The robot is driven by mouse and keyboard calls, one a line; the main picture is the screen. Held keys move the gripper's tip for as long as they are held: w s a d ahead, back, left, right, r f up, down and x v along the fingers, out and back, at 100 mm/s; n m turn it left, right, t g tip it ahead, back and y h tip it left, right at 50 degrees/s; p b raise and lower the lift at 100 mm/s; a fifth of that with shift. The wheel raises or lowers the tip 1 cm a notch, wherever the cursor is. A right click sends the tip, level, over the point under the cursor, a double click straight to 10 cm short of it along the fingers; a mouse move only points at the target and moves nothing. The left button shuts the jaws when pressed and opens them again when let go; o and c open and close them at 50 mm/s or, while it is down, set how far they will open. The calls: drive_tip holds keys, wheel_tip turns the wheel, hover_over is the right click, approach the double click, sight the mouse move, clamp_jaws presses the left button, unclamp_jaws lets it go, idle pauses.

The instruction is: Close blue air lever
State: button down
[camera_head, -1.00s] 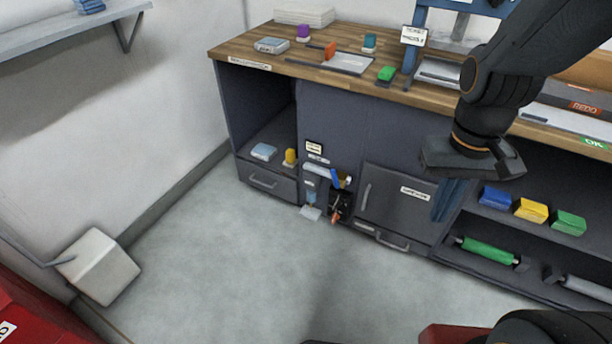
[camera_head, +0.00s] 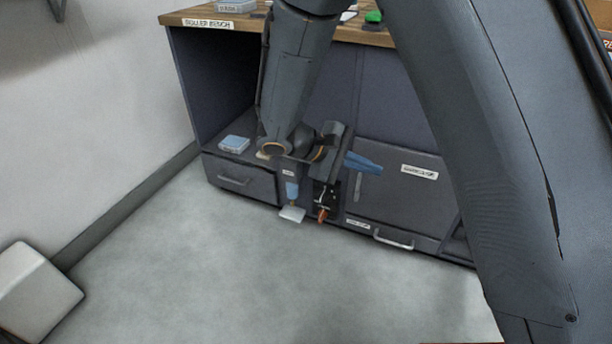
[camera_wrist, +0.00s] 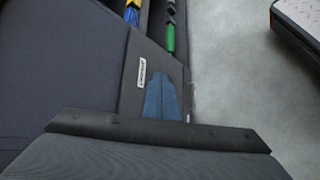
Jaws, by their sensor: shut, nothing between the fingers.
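My gripper (camera_head: 380,168) is low at the front of the bench, its blue fingers together and empty, pointing right in the head view. The fingers also show in the wrist view (camera_wrist: 161,98), in front of the dark cabinet door. The blue air lever is not visible now; my wrist and gripper body cover the place where it showed earlier. Below my gripper, a black fitting with an orange-red part (camera_head: 323,214) and a unit with a light blue bowl (camera_head: 291,190) remain visible. I cannot tell whether my gripper touches the lever.
A labelled cabinet door (camera_head: 400,195) with a handle lies to the right of the air unit. A drawer (camera_head: 238,180) is on the left. The floor (camera_head: 250,270) in front is clear. A white box (camera_head: 35,290) stands at the far left.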

drive_tip(key=w+a+f+n+t+b, duration=0.2)
drive_tip(key=w+a+f+t+b, duration=0.25)
drive_tip(key=a, duration=0.35)
drive_tip(key=w+a+f+n+t+y+b, duration=0.1)
drive_tip(key=w+a+f+n+t+b, duration=0.1)
drive_tip(key=w+a+f+t+b, duration=0.5)
drive_tip(key=w+a+f+n+t+b, duration=0.1)
drive_tip(key=a+f+b, duration=0.3)
drive_tip(key=a, duration=0.6)
drive_tip(key=w+d+r+b, duration=0.1)
drive_tip(key=w+d+b, duration=0.3)
drive_tip(key=w+d, duration=0.3)
drive_tip(key=shift+d+r+n, duration=0.25)
drive_tip(key=shift+d+n, duration=0.05)
drive_tip(key=shift+d, duration=0.45)
